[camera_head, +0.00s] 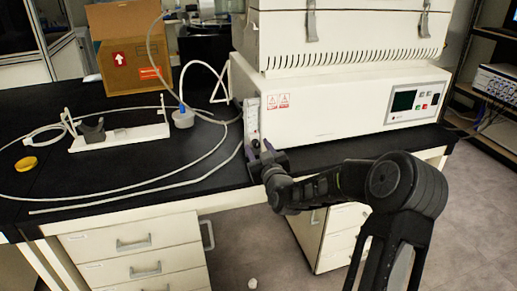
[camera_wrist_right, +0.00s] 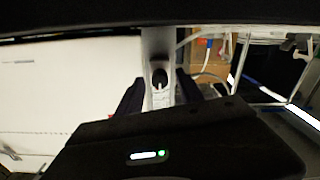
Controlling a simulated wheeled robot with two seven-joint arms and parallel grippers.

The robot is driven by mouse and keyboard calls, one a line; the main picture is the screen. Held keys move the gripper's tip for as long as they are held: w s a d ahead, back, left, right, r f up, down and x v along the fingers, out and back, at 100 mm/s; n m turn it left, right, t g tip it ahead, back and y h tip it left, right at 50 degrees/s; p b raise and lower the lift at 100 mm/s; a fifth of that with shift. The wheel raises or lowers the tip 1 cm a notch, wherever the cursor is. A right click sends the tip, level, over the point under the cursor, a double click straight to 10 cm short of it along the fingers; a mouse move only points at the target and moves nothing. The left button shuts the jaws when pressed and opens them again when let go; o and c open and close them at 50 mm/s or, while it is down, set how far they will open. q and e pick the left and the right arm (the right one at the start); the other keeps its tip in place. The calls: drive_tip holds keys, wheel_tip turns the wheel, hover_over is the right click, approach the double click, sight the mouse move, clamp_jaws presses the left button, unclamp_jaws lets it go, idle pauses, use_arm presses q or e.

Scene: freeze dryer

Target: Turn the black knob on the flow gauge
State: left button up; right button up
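The white flow gauge (camera_head: 252,120) stands upright at the left front corner of the white freeze dryer (camera_head: 340,112). In the right wrist view the gauge (camera_wrist_right: 158,45) shows with its black knob (camera_wrist_right: 159,78) on the front. My right gripper (camera_head: 262,152) is at the lower end of the gauge, at the table's front edge. In the right wrist view its two dark fingers (camera_wrist_right: 159,95) stand apart on either side of the knob, with visible gaps, so it is open. In the head view the gripper and arm make the knob hard to pick out. My left gripper is not in view.
The black table (camera_head: 110,165) carries a white stand (camera_head: 120,137), a yellow ring (camera_head: 26,164), loose tubing and a cardboard box (camera_head: 130,50). White drawers (camera_head: 140,250) are under the table. Shelves with instruments (camera_head: 497,85) stand at the right.

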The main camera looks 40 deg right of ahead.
clamp_jaws()
idle(0.7)
